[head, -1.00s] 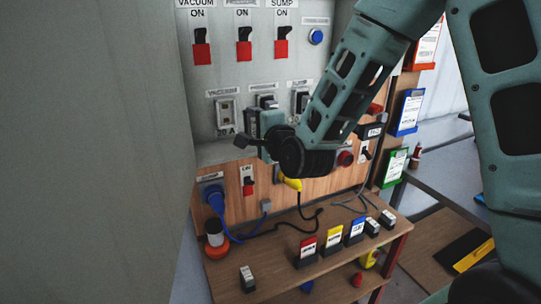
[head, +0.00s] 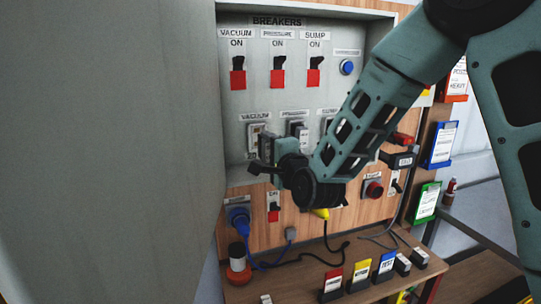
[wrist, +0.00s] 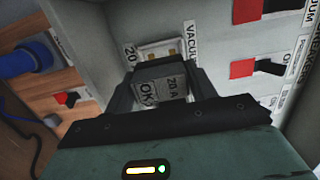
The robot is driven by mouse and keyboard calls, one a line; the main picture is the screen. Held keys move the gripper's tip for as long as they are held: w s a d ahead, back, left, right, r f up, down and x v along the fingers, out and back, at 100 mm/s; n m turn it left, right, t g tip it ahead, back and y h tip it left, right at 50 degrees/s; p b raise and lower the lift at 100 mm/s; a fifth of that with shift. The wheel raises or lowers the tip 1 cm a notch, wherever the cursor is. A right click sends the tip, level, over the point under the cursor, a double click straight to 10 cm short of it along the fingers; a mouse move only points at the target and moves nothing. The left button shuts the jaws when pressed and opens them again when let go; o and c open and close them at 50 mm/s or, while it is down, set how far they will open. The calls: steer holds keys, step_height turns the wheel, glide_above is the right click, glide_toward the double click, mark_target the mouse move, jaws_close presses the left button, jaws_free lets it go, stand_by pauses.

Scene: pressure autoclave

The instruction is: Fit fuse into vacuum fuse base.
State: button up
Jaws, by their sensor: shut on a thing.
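My gripper (wrist: 158,90) is shut on a grey fuse (wrist: 160,90) labelled "OK" and "20 A", seen between its two dark fingers in the wrist view. The vacuum fuse base (wrist: 163,53) is a pale block just beyond the fuse, with two tan contacts showing above it. The fuse partly covers the base in that view; I cannot tell whether they touch.
The pressure fuse holder (head: 297,130) is right of the vacuum base. Breakers with red parts (head: 278,72) sit above. Below are a blue plug (head: 238,216) with a cable and a wooden shelf (head: 300,284) bearing coloured tagged blocks.

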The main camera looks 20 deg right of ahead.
mark_target(261, 142)
steer(key=shift+w, duration=2.1)
steer(key=shift+b, duration=1.3)
steer(key=shift+w+r, duration=0.1)
steer(key=shift+w, duration=1.05)
stand_by(0.4)
steer(key=o, duration=1.1)
steer(key=s+b, duration=0.2)
steer(key=s, duration=0.3)
steer(key=s+d+b, duration=0.1)
steer(key=s+b, duration=0.1)
steer(key=s, duration=0.4)
steer(key=s+d+b, duration=0.1)
steer(key=s+b, duration=0.1)
steer(key=s, duration=0.4)
steer(key=shift+s+d, duration=0.1)
steer(key=shift+s, duration=0.05)
